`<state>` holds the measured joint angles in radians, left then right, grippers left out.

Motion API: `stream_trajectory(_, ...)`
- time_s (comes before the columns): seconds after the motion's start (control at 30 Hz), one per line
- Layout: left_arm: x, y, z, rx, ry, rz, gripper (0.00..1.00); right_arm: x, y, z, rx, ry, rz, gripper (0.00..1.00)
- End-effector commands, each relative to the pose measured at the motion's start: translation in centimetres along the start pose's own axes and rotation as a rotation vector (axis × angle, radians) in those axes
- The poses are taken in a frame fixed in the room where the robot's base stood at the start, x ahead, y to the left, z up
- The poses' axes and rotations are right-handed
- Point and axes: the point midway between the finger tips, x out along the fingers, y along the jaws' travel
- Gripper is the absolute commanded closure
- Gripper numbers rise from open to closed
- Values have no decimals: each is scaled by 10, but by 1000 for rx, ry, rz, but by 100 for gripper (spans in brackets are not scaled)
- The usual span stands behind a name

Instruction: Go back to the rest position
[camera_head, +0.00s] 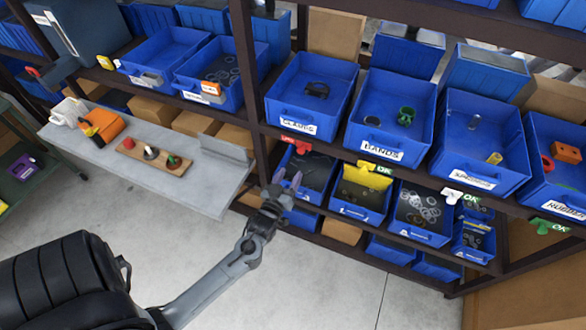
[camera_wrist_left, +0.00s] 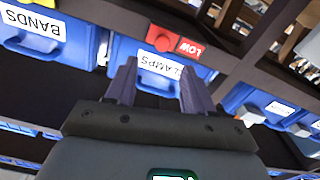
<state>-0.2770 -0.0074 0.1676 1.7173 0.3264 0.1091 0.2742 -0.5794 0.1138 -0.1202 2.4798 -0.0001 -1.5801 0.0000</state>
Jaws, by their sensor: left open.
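In the head view my left arm reaches from the lower left toward the shelving. My left gripper (camera_head: 288,179) is open and empty, in front of the lower row of bins and right of the grey bench. In the left wrist view the two purple-grey fingers (camera_wrist_left: 158,68) stand apart. I cannot tell whether the gripper touches any bin. My right gripper is in neither view.
A dark shelf rack (camera_head: 249,90) holds several blue bins, including the bands bin (camera_head: 381,154). The grey bench (camera_head: 208,185) carries an orange tool (camera_head: 104,124) and a wooden board (camera_head: 136,158) with small parts. The floor (camera_head: 325,285) in front is clear.

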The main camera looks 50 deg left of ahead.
Motion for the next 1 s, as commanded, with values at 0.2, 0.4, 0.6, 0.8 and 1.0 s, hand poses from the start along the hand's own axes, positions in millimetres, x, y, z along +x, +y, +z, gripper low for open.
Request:
stream_trajectory(0.2, -8, 0, 0, -1, 0, -1, 47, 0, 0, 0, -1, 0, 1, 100)
stream_trajectory(0.4, -8, 0, 0, -1, 0, 0, 47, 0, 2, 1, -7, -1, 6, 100)
stream_trajectory(0.6, -9, -1, 1, 1, -3, -1, 47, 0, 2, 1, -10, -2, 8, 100)
stream_trajectory(0.8, -32, -5, 12, 36, -37, 31, 47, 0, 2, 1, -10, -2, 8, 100)
stream_trajectory(1.0, -71, 52, 2, 54, -224, 176, 47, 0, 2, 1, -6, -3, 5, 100)
